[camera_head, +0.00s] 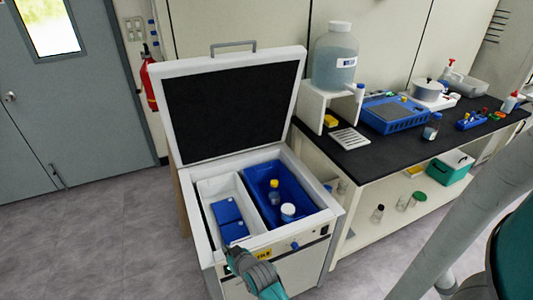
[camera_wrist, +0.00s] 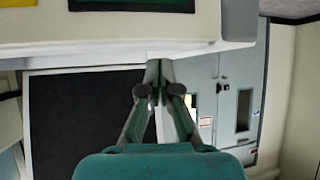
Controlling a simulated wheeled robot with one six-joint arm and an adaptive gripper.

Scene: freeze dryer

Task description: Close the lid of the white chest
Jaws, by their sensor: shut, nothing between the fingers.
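The white chest (camera_head: 331,212) stands in the middle of the head view. Its lid (camera_head: 228,108) is raised, tilted back, with a black inner panel and a white frame; the lid's grey handle (camera_head: 233,46) is at its top edge. The black panel (camera_wrist: 85,125) also shows in the wrist view.
Inside the chest are a blue bin (camera_head: 262,170) with bottles and a white bin (camera_head: 213,188) with blue boxes. A black-topped bench (camera_head: 385,150) with a large water jug (camera_head: 335,60) stands close on the right. Floor (camera_head: 90,240) is free on the left.

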